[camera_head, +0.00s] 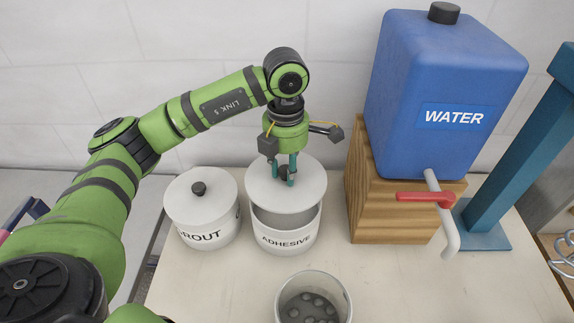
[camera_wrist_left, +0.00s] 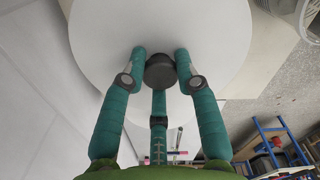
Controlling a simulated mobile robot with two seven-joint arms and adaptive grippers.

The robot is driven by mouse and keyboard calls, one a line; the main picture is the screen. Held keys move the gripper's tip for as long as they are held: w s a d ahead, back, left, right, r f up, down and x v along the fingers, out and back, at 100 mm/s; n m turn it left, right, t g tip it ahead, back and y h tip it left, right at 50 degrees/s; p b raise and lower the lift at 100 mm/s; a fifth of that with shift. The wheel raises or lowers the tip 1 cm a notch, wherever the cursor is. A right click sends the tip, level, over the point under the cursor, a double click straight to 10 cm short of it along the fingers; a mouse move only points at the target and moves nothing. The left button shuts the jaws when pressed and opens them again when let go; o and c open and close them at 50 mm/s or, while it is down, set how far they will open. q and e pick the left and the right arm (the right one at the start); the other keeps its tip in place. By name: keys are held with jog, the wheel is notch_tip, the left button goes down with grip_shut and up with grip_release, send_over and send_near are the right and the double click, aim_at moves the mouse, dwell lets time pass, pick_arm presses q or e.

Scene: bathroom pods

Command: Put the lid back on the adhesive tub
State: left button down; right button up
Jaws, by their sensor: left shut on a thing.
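The adhesive tub (camera_head: 285,236) is white, labelled ADHESIVE, and stands on the counter with its front opening showing. Its white round lid (camera_head: 306,188) is above the tub, set toward the back, with a gap at the front; I cannot tell whether it touches the rim. My left gripper (camera_head: 285,178) comes down from above, its teal fingers shut on the lid's dark knob. In the left wrist view the fingers close around the knob (camera_wrist_left: 160,70), with the lid (camera_wrist_left: 110,40) beyond it. My right gripper is not in view.
A lidded white grout tub (camera_head: 205,222) stands just left of the adhesive tub.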

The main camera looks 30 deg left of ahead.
aim_at(285, 184)
pick_arm(q)
jog(key=shift+s+f, duration=0.2)
jog(key=shift+f, duration=0.1)
jog(key=shift+f+b, duration=0.35)
notch_tip(285, 184, down, 4)
jog(key=shift+w+r+b, duration=0.15)
jog(key=shift+b, duration=1)
jog(key=shift+f+b, duration=0.5)
jog(key=shift+f, duration=0.05)
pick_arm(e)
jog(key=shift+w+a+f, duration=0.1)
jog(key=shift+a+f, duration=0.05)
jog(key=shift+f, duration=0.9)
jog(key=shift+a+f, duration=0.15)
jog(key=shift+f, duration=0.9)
pick_arm(q)
jog(key=shift+b, duration=0.35)
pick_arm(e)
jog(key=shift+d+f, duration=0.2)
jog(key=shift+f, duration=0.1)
pick_arm(q)
jog(key=shift+f+b, duration=0.15)
jog(key=shift+b, duration=0.35)
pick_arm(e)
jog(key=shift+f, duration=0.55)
